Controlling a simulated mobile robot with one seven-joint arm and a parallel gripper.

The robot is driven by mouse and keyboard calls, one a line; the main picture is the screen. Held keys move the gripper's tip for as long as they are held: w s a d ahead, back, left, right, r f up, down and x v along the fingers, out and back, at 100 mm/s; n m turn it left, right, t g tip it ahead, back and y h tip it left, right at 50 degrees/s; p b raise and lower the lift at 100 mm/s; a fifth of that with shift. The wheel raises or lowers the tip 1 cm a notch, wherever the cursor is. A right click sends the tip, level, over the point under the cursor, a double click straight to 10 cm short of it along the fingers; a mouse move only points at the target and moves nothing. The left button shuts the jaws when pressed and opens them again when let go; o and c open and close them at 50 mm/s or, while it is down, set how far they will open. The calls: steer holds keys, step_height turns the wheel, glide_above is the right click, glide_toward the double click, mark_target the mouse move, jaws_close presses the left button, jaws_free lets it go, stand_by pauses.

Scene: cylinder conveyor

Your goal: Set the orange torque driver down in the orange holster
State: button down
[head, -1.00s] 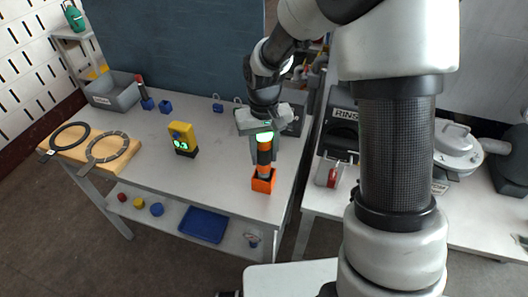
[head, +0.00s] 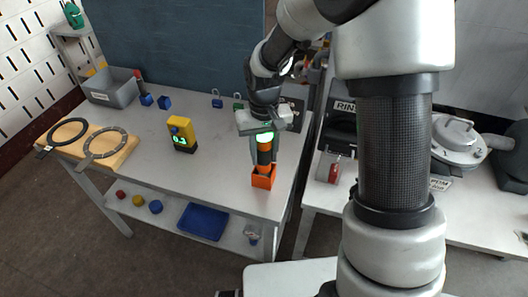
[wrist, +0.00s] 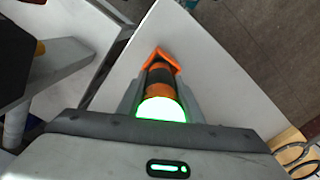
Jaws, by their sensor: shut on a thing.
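The torque driver (head: 264,158) has black and orange bands and a glowing green top. It stands upright with its lower end inside the orange holster (head: 262,181) near the front right corner of the grey table. My gripper (head: 265,150) is shut on the driver's upper part from above. In the wrist view the driver (wrist: 160,86) lies between my fingers, and the holster (wrist: 161,57) rims its far end. Whether the driver rests on the holster's bottom is hidden.
A yellow device (head: 182,134) with a green display stands mid-table. A wooden board (head: 110,155) with two rings lies at left, a grey bin (head: 113,90) behind it. A second bench (head: 330,190) stands at right. The table between the device and holster is clear.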

steer(key=shift+f, duration=0.45)
steer(key=c, duration=1.2)
jaws_free()
